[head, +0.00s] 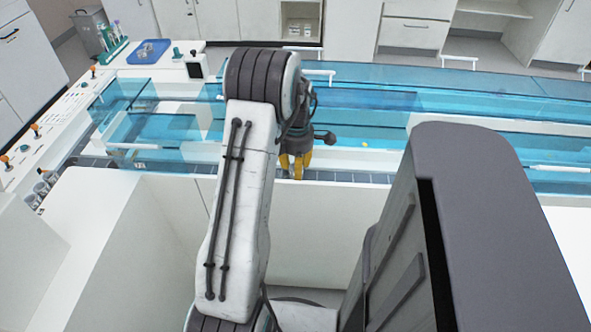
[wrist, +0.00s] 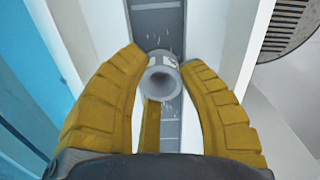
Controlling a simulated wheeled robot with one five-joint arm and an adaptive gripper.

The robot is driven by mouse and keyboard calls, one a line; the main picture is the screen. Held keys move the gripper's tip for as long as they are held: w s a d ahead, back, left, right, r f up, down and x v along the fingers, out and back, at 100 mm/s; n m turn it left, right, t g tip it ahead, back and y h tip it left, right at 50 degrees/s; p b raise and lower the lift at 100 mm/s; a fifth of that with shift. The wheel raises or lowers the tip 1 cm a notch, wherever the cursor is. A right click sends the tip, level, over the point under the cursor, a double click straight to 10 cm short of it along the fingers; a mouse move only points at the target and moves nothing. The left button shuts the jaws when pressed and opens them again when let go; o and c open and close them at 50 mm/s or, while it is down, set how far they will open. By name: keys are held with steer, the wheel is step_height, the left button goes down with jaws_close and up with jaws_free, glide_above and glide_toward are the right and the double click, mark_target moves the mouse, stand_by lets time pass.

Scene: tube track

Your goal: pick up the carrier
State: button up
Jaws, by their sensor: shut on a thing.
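The carrier (wrist: 161,83) is a small grey round holder with a hollow top and a pale marked side. In the wrist view it sits between the yellow fingers of my gripper (wrist: 161,76), over the dark grey track (wrist: 156,20). The fingers are shut on it, one at each side, with a third finger below it in the picture. In the head view my gripper (head: 295,165) points down at the track behind the white front wall. I cannot make out the carrier there. Whether it touches the track is not clear.
White walls flank the track closely. Blue clear covers (head: 375,105) with white handles lie beyond it. A dark tube rack (head: 112,40) and a blue tray (head: 149,52) stand at the back left. A round grey grille (wrist: 289,26) is at the wrist view's upper right.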

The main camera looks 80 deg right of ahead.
steer(key=shift+r, duration=0.85)
step_height(320, 180, up, 2)
steer(key=shift+r+p, duration=0.2)
steer(key=shift+p, duration=0.15)
steer(key=s+a+r+p, duration=0.4)
steer(key=s+r+p, duration=0.1)
steer(key=s+r, duration=0.5)
steer(key=shift+s+a+r, duration=0.25)
steer(key=shift+s+r, duration=0.1)
steer(key=shift+r, duration=0.6)
